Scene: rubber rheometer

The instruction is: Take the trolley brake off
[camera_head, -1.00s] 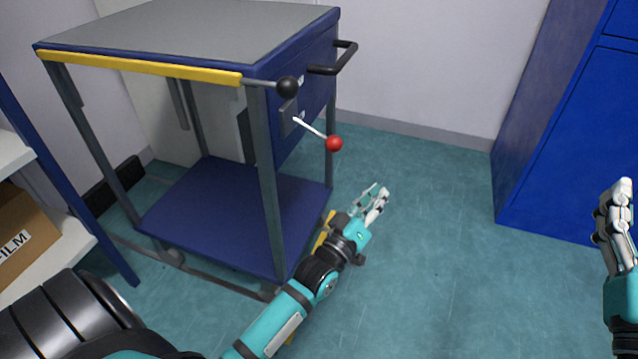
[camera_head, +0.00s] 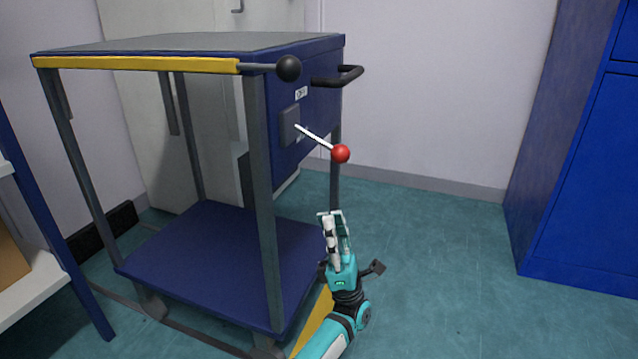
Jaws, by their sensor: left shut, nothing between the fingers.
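The trolley (camera_head: 190,255) stands at the left, blue and grey, with a grey top and a low blue shelf. Its brake lever (camera_head: 313,136) is a white rod with a red ball (camera_head: 341,154) at the end. The lever comes out of a grey plate (camera_head: 289,126) on the trolley's side and slopes down to the right. My left gripper (camera_head: 331,216) is shut and empty. It points up, below the red ball in the picture and apart from it. My right gripper is out of view.
A black ball knob (camera_head: 288,68) and a black handle (camera_head: 340,77) stick out near the trolley top, above the lever. A white shelf (camera_head: 35,290) is at the left edge. A blue cabinet (camera_head: 585,170) stands at the right. The floor (camera_head: 440,270) between is clear.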

